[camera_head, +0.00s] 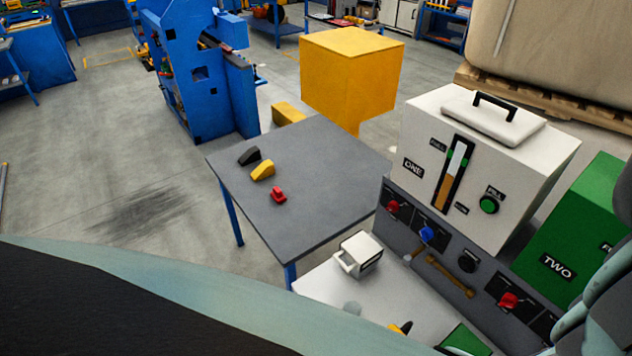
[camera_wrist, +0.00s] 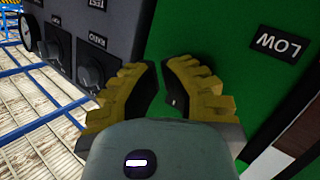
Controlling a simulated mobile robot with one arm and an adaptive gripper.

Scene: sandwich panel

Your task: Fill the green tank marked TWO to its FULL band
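The green tank marked TWO (camera_head: 590,215) stands at the right edge of the head view, partly hidden by my arm. In the wrist view, which is upside down, its green front (camera_wrist: 215,30) fills the middle and right, with a LOW label (camera_wrist: 278,43). Below the label, part of its gauge shows a brown stretch (camera_wrist: 300,130) and a white stretch (camera_wrist: 268,162); the rest is cut off. No fill button or FULL band of this tank is visible.
White tank ONE (camera_head: 470,160) stands beside it with a gauge and green FILL button (camera_head: 489,205). A grey control panel (camera_head: 455,265) with coloured knobs runs below. Dark knobs (camera_wrist: 97,72) are close to my fingers. A grey table (camera_head: 310,175) holds small blocks.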

